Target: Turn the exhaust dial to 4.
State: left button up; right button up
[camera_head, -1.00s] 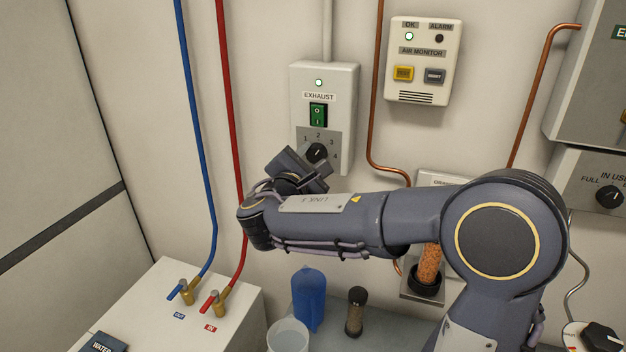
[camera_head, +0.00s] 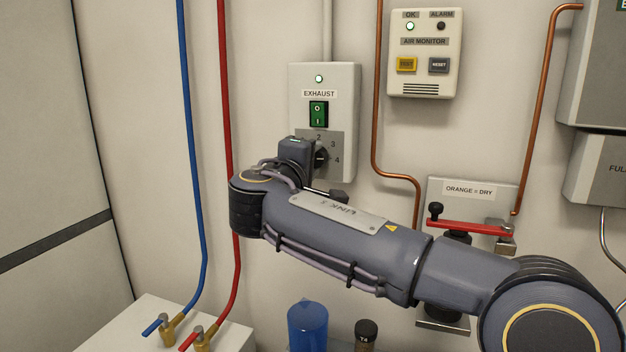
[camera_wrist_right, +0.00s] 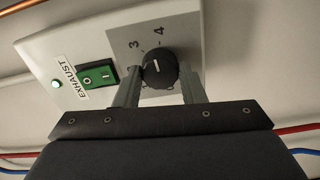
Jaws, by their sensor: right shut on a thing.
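The exhaust dial is a round black knob (camera_wrist_right: 160,70) on the grey scale of the exhaust box (camera_head: 345,85). In the head view the dial (camera_head: 321,158) is partly covered by my right gripper (camera_head: 312,160). My left gripper is not in view.
Above the dial are a green switch (camera_head: 318,114) and a lit green lamp (camera_head: 319,79). Blue (camera_head: 193,150) and red (camera_head: 229,120) pipes run down the wall to the left. A copper pipe (camera_head: 376,120) and a red-handled lever (camera_head: 470,227) are to the right.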

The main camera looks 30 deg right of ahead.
jog(key=m+b, duration=0.2)
jog(key=shift+r+m, duration=0.15)
jog(key=shift+m, duration=0.25)
jog(key=shift+r, duration=0.15)
jog(key=o, duration=1)
jog(key=shift+b, duration=0.3)
jog(key=v, duration=0.8)
jog(key=shift+d, duration=0.1)
